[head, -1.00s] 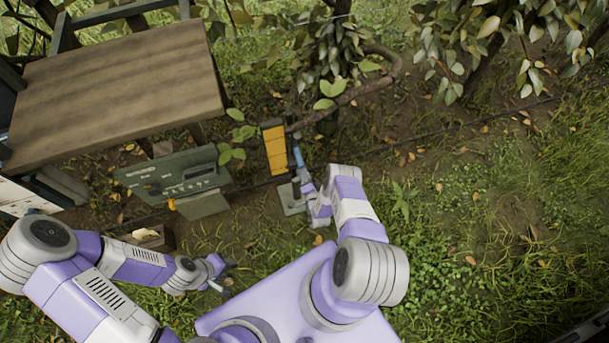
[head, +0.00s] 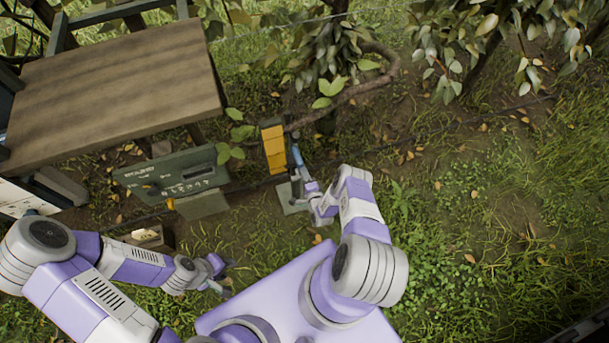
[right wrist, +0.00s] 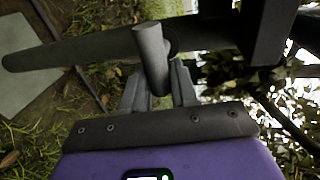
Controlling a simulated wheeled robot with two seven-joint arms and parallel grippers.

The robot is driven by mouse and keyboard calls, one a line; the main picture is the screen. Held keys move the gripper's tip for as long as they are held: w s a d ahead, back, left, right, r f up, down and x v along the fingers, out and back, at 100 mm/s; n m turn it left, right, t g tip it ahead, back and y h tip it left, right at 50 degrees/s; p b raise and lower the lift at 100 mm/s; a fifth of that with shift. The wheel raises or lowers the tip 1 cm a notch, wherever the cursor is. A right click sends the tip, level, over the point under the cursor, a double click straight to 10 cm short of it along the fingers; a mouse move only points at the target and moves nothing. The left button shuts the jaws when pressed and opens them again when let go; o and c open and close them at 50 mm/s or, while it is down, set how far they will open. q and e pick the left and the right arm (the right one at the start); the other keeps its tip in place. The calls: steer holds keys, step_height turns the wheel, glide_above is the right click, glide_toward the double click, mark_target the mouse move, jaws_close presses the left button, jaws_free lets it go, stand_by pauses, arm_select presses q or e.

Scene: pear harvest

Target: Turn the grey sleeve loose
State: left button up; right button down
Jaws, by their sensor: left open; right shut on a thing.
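The grey sleeve (right wrist: 152,58) appears in the right wrist view as a short, smooth grey cylinder against a long dark bar (right wrist: 75,50). My right gripper (right wrist: 158,85) has its two fingers on either side of the cylinder and is shut on it. In the head view my right gripper (head: 311,190) is low beside an orange-yellow panel (head: 274,150), where the sleeve is too small to make out. My left gripper (head: 226,279) is open and empty, low over the grass at the lower left, apart from the sleeve.
A wooden table (head: 110,80) fills the upper left. A green box (head: 172,175) stands below it. A grey plate (head: 291,199) lies by my right gripper. A branch (head: 365,88) and leaves hang above. An open box (head: 147,236) sits left. Grass at right is clear.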

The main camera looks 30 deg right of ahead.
steer(key=shift+a, duration=0.1)
steer(key=c, duration=1)
jaws_free()
steer(key=shift+c, duration=0.2)
steer(key=shift+s, duration=0.15)
steer(key=p+v, duration=0.2)
steer(key=v, duration=0.5)
steer(key=shift+s+p, duration=0.15)
steer(key=shift+p, duration=0.25)
steer(key=shift+r, duration=0.1)
